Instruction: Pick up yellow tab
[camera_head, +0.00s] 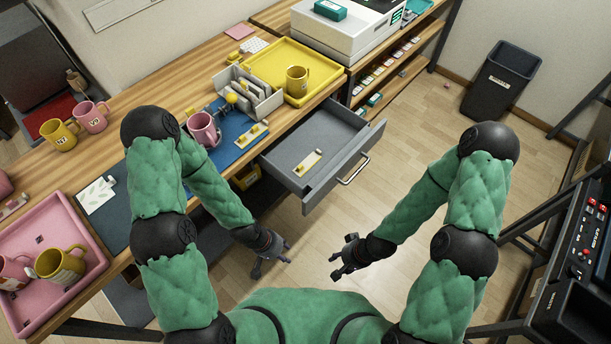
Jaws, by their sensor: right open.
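A cream plate with a small yellow tab (300,169) at its end lies in the open grey drawer (285,156). A similar cream plate with yellow pieces (251,135) lies on the blue mat (226,156) on the bench, beside the press. I cannot tell which of these is the task's tab. My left gripper (272,263) hangs in front of and below the drawer, with its fingers apart and empty. My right gripper (341,256) is to its right over the floor, open and empty. Neither gripper touches a tab.
A pink mug (204,130) stands by the press (209,106) with its yellow-knobbed lever. A yellow tray (267,62) holds a yellow mug (297,80). A pink tray (84,280) with mugs is at left. The drawer's front and handle (353,170) jut out over clear floor.

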